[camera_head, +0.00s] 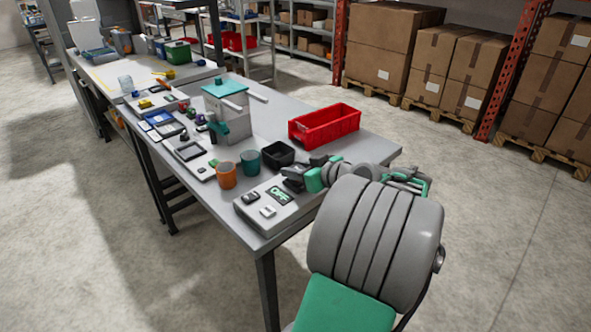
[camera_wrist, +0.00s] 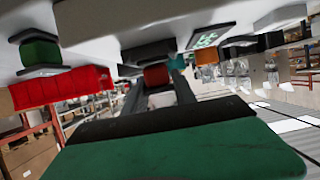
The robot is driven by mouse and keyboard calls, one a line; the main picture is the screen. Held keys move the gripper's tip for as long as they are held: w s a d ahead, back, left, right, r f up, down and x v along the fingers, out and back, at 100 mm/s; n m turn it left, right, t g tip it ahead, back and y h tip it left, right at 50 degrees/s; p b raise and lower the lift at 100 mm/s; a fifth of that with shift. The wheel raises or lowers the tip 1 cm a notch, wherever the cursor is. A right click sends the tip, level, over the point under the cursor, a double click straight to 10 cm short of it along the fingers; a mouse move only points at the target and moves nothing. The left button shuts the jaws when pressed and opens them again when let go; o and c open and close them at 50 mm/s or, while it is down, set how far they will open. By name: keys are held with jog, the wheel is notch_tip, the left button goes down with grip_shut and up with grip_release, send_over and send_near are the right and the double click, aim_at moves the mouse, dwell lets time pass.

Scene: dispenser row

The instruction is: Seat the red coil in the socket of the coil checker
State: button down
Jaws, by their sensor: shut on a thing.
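My gripper (camera_head: 294,178) reaches over the right end of the near table, at the back of the coil checker (camera_head: 262,214). The checker is a pale, low box with a small display (camera_head: 280,195) that reads OFF. In the wrist view, which looks upside down, my gripper (camera_wrist: 160,85) is shut on the red coil (camera_wrist: 157,74), with one finger on each side. The coil has a red middle and a dark flange, which lies close to the pale checker surface. I cannot tell whether it touches or sits in the socket. In the head view my gripper hides the coil.
A green coil-like piece (camera_wrist: 40,53) shows at the left of the wrist view. Orange (camera_head: 226,176) and teal (camera_head: 249,161) cups and a black bin (camera_head: 278,155) stand close to the checker. A red bin (camera_head: 324,126) is behind. A dispenser (camera_head: 225,112) stands further left.

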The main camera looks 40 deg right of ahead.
jog(key=shift+f+b, duration=0.3)
jog(key=shift+b, duration=0.15)
dwell(0.4)
jog(key=c, duration=0.6)
grip_release()
jog(key=shift+r+p, duration=1.9)
jog(key=shift+r, duration=1.65)
